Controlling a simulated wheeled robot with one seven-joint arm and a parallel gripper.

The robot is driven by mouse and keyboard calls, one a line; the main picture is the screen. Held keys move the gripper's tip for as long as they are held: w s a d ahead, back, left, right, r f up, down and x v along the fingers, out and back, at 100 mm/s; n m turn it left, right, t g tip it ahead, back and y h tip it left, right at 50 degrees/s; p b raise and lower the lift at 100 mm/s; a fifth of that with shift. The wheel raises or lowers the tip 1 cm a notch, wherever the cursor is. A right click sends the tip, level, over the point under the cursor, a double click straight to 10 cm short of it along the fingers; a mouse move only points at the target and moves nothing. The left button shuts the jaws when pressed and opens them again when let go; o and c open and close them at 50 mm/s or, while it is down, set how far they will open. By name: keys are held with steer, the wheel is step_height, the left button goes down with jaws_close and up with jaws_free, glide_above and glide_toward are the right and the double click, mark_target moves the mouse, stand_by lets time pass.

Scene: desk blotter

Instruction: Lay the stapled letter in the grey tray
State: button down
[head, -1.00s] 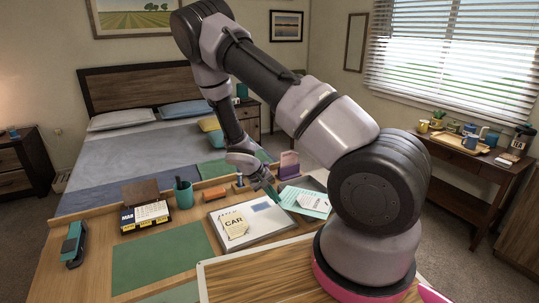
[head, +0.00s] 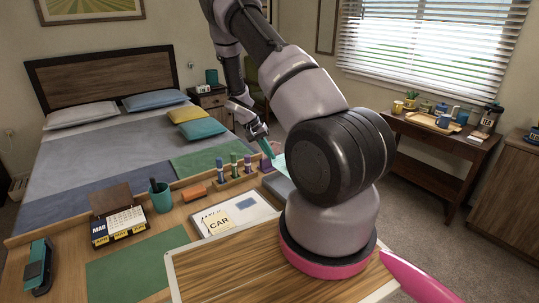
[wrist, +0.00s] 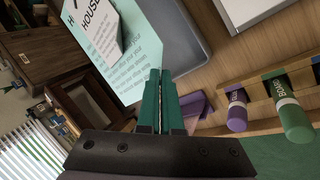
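The stapled letter is a pale teal printed sheet (wrist: 134,62) with a white slip marked HOUSE fixed on it. In the wrist view my gripper (wrist: 160,75) has its teal fingers together at the sheet's near corner, seemingly pinching it. In the head view my gripper (head: 269,152) is beyond the desk's pen rack, with a bit of the letter (head: 279,161) showing beside the fingertips. The grey tray (head: 278,184) is partly hidden by my arm. In the wrist view the letter overlaps the tray (wrist: 190,45); its height above it is unclear.
A wooden rack (head: 237,180) of coloured markers stands left of the tray. A white-framed board (head: 245,208) with a CAR card lies in front. A calendar (head: 118,226), teal pen cup (head: 160,197), orange block (head: 194,193) and teal stapler (head: 38,266) are further left.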

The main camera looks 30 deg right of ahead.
steer(key=shift+f, duration=4.5)
steer(key=c, duration=1)
jaws_free()
steer(key=v, duration=1)
steer(key=shift+a+r, duration=0.2)
steer(key=shift+r, duration=0.15)
steer(key=shift+w, duration=0.1)
